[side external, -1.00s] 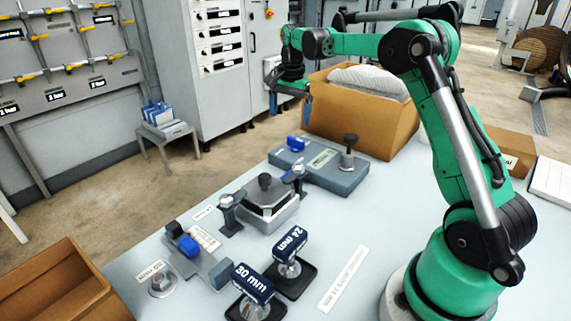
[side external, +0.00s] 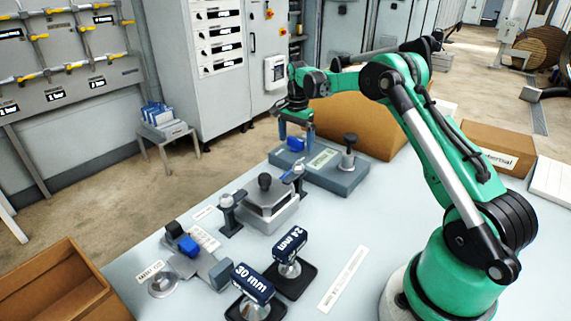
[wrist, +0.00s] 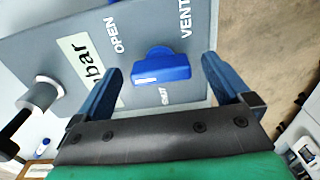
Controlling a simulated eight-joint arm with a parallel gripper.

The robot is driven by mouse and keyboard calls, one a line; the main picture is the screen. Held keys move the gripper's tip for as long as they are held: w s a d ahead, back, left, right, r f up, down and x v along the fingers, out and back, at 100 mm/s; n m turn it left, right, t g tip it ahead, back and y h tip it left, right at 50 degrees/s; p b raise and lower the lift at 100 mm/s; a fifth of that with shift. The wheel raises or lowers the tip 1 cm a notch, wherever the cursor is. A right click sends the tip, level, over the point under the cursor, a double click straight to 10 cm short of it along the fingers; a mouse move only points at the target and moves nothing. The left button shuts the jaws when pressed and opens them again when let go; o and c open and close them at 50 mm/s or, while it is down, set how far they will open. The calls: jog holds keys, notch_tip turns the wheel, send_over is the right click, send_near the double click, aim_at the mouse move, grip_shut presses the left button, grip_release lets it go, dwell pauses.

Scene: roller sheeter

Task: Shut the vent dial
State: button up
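The vent dial is a blue knob (wrist: 160,68) on a grey-blue block (wrist: 75,55). White words OPEN, VENT and SHUT are printed around the knob. Its bar lies roughly crosswise in the wrist view, with a white mark at its lower left end. In the side view the dial (side external: 295,144) sits at the block's far left end. My gripper (wrist: 162,66) is open above it, with one blue finger on each side of the knob and visible gaps to both. In the side view my gripper (side external: 296,132) hangs just over the dial.
A pale display (wrist: 92,60) ending in "bar" and a black-topped post (side external: 347,152) share the block. A cardboard box (side external: 350,118) stands close behind. A clamp-like grey fixture (side external: 268,207) and two labelled gauges, 30 mm (side external: 253,283) and 24 mm (side external: 287,246), stand nearer the camera.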

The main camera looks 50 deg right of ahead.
jog(key=c, duration=1.2)
jog(key=shift+n, duration=0.4)
jog(key=n, duration=1.2)
jog(key=shift+n, duration=0.4)
jog(key=n, duration=0.4)
jog(key=shift+n, duration=0.3)
